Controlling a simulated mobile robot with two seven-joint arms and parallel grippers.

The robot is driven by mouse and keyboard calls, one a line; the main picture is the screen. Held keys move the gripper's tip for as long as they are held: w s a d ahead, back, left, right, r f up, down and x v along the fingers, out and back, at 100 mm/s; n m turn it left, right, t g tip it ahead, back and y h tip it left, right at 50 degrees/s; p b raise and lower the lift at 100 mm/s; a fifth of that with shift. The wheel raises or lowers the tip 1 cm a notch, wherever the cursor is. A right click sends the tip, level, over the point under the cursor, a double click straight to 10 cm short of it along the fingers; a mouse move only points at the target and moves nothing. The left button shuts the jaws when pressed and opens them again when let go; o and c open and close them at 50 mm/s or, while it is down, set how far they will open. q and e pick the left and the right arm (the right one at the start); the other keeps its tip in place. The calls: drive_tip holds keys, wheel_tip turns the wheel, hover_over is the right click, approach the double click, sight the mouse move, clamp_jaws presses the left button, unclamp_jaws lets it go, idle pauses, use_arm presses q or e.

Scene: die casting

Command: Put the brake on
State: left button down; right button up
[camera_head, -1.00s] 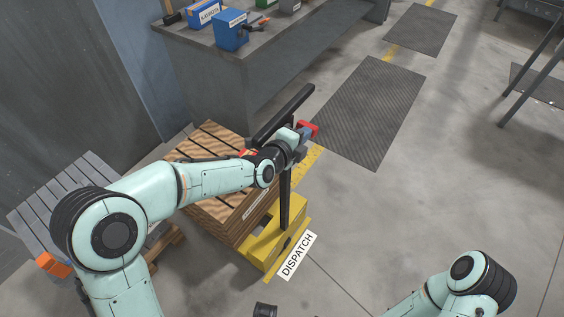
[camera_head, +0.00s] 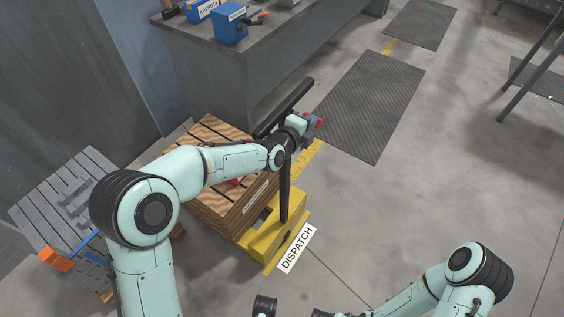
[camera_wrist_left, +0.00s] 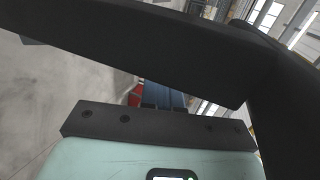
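A yellow truck base (camera_head: 262,237) with a black upright (camera_head: 285,200) and a long black bar (camera_head: 290,104) stands beside a wooden crate. A small red part (camera_head: 319,121) shows near the top of the upright, partly covered by my left gripper (camera_head: 312,124). In the left wrist view the black bar (camera_wrist_left: 130,45) crosses close in front of the camera. The grey-blue fingers (camera_wrist_left: 163,96) show beyond the wrist, with the red part (camera_wrist_left: 134,96) at their left. Whether they grip it is hidden. My right arm comes in at the lower right; its gripper is not clear.
A slatted wooden crate (camera_head: 213,137) stands left of the truck, and a grey slatted pallet (camera_head: 62,190) is farther left. A workbench (camera_head: 235,60) with blue boxes stands behind. A DISPATCH sign (camera_head: 296,249) lies on the floor. Floor to the right is open, with dark mats (camera_head: 372,105).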

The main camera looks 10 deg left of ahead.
use_arm(q)
drive_tip(key=shift+r, duration=0.1)
drive_tip(key=s+a+b, duration=0.1)
drive_tip(key=s+a, duration=0.4)
drive_tip(key=s, duration=0.9)
drive_tip(key=shift+r, duration=0.4)
drive_tip(key=shift+f, duration=0.1)
